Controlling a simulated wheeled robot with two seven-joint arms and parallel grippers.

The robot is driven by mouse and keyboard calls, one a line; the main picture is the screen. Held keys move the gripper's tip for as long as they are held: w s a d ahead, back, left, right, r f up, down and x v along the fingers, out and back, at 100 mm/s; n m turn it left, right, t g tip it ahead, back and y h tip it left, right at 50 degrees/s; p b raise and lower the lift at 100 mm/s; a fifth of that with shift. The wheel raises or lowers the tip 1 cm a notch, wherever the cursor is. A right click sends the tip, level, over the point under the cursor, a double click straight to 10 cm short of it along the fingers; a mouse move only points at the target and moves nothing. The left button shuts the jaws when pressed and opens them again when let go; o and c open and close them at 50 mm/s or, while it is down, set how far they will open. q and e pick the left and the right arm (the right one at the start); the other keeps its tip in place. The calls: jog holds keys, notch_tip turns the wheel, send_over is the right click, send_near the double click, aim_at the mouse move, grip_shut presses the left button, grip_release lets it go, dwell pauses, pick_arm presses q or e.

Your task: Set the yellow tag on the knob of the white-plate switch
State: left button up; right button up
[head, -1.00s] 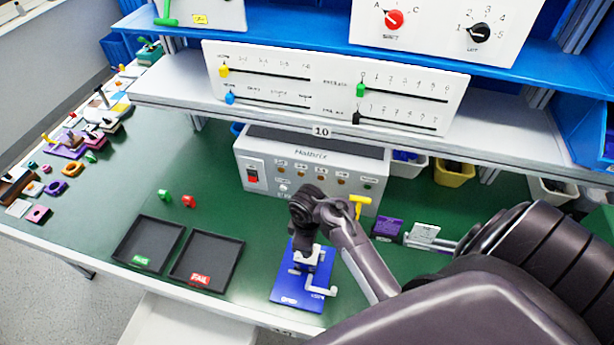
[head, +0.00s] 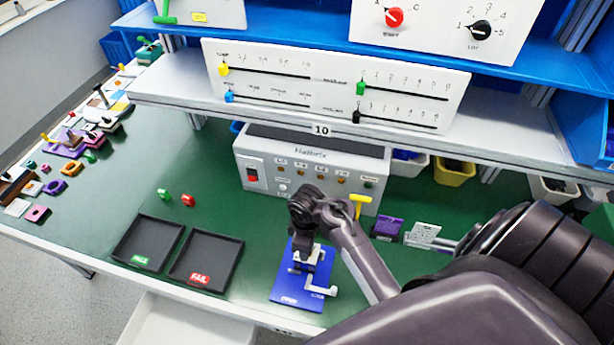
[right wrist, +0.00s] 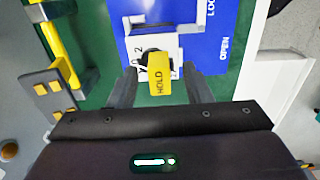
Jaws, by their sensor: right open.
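The yellow tag (right wrist: 160,80), marked HOLD, shows in the right wrist view over the black knob (right wrist: 153,57) of the white-plate switch (right wrist: 134,50). The tag covers part of the knob; I cannot tell if it is fully seated. My right gripper (right wrist: 158,85) is open, with one finger on each side of the tag and a gap at both. The switch's white plate is over the blue board (right wrist: 210,55), marked OPEN and LOCK. In the head view my right arm hides the tag. My left gripper is not in view.
A grey console (head: 262,155) stands behind, with a yellow T-shaped handle (head: 361,201) in front. Purple (head: 388,228) and white (head: 423,234) small plates lie right of the arm. Two black trays (head: 150,242) lie left. The green table between trays and console is mostly clear.

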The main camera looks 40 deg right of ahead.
notch_tip(320, 180, up, 7)
jog(key=shift+r+b, duration=0.1)
jog(key=shift+b, duration=0.25)
notch_tip(320, 180, up, 9)
jog(key=p, duration=0.1)
dwell(0.7)
dwell(0.4)
